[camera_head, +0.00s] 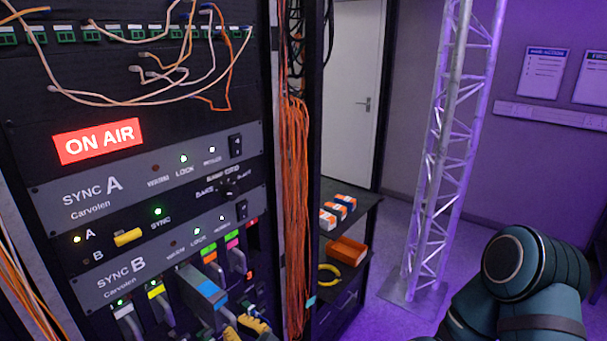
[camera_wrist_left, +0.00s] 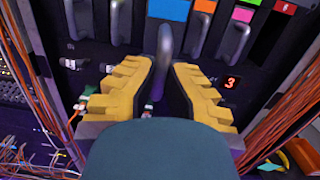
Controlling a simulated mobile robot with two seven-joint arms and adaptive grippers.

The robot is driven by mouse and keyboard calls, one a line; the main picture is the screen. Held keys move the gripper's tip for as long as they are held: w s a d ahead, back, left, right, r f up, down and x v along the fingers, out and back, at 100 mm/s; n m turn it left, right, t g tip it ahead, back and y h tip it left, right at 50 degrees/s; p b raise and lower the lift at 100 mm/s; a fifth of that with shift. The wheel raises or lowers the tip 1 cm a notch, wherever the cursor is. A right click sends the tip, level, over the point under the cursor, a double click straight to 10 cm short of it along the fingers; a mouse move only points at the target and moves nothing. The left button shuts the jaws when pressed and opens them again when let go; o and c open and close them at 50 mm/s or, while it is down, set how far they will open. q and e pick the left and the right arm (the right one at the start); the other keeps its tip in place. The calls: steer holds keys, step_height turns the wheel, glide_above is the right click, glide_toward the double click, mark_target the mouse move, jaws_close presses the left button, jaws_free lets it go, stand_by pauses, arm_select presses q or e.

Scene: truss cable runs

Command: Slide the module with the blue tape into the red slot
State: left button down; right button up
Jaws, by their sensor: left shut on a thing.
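The module with blue tape (camera_head: 209,291) juts out from the lower row of the rack, its grey side showing; how deep its back end sits in the rack is hidden. My left gripper (camera_head: 241,330) has yellow fingers at the module's front. In the left wrist view the blue tape (camera_wrist_left: 169,10) sits above a grey handle, and my left gripper (camera_wrist_left: 163,88) is shut on that handle. The red-marked slot (camera_head: 254,238) is a dark opening at the right end of the row; it also shows in the left wrist view (camera_wrist_left: 268,38). My right gripper is out of view.
Modules with green, yellow (camera_head: 156,291), pink and orange (camera_head: 210,257) tape stand on both sides of the blue one. Orange cables (camera_head: 294,210) hang right of the rack. A dark shelf (camera_head: 350,208) and a truss (camera_head: 440,160) stand farther right.

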arm_select(q)
steer(key=shift+d, duration=0.1)
stand_by(0.3)
steer(key=shift+r+p+v, duration=0.1)
steer(key=shift+p+v, duration=0.2)
steer(key=shift+v, duration=0.8)
steer(key=shift+r+p+v, duration=0.15)
steer(key=shift+p+v, duration=0.15)
steer(key=shift+v, duration=0.75)
steer(key=shift+s, duration=0.2)
steer(key=shift+v, duration=0.85)
